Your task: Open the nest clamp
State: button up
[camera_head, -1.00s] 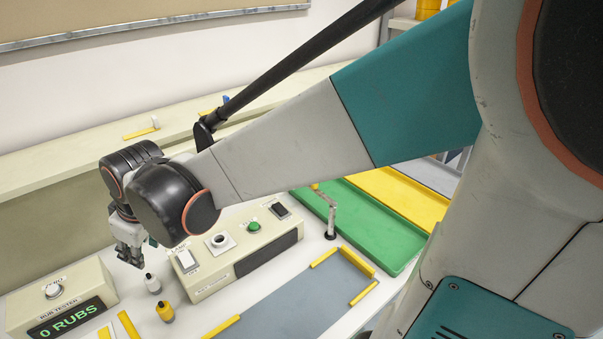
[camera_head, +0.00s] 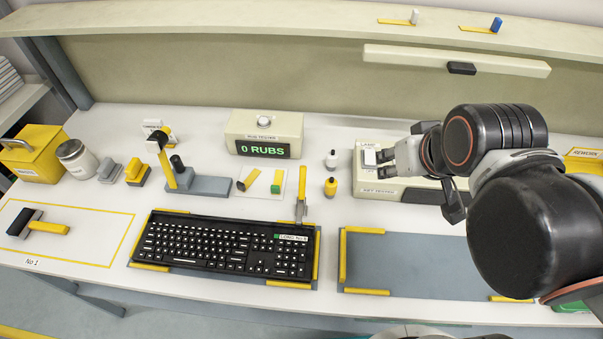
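The black keyboard (camera_head: 222,247) lies in a nest with yellow edge strips on the left half of the bench. A small clamp (camera_head: 301,208) with a grey body and an upright yellow lever stands at the nest's back right corner, by the keyboard's label. It looks close to the keyboard's edge, but whether its jaw presses on it is too small to tell. My gripper (camera_head: 381,164) is well to the right of the clamp, in front of the lamp box, pointing left. It touches nothing that I can make out, and its finger gap is unclear.
A yellow-capped bottle (camera_head: 331,187) and a white-capped bottle (camera_head: 331,160) stand between clamp and gripper. The rub tester (camera_head: 264,133) is behind. The lamp box (camera_head: 400,185) is partly hidden by my arm. An empty grey nest (camera_head: 420,262) lies to the right.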

aim_at(303, 168)
jog(key=k+l+z, duration=0.15)
jog(key=k+l, duration=0.65)
jog(key=k, duration=0.1)
